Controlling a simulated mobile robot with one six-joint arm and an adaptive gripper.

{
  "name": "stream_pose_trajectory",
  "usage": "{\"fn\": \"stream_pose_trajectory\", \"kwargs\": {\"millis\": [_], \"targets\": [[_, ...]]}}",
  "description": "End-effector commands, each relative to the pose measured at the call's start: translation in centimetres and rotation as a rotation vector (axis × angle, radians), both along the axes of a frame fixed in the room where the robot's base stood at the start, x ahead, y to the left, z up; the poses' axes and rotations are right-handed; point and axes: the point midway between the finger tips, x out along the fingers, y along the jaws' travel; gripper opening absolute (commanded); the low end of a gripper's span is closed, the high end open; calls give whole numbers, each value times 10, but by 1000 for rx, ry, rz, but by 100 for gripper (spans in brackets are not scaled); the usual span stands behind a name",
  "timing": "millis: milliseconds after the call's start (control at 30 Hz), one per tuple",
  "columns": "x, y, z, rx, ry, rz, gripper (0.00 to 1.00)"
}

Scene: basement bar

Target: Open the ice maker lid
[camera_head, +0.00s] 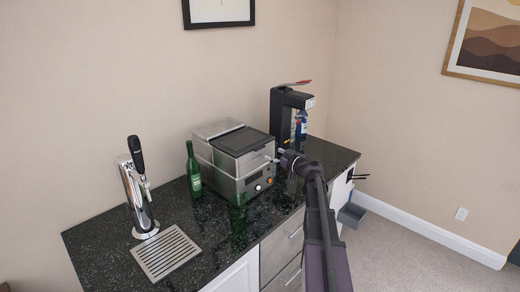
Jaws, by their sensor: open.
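The ice maker (226,178) is a boxy silver machine on the dark counter. Its lid (242,140) has a dark panel on top and lies flat and closed. A knob and small controls show on its front right face. My gripper (274,156) is at the lid's front right edge, at about lid height. It is open, and its fingers are small in this view. Whether a finger touches the lid edge cannot be told. My arm comes up from the lower right and hides part of the counter front.
A green bottle (194,172) stands just left of the ice maker. A chrome beer tap (138,190) and a drip tray (166,254) are further left. A black dispenser (281,112) with a bottle (301,124) stands behind on the right. Open floor lies at the right.

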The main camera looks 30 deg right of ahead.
Motion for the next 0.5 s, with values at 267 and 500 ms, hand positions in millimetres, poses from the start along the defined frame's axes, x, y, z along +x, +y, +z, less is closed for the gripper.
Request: {"fn": "stream_pose_trajectory", "kwargs": {"millis": [267,500], "targets": [[42,14,0,0,0,2,100],[65,23,0,0,0,1,100]]}}
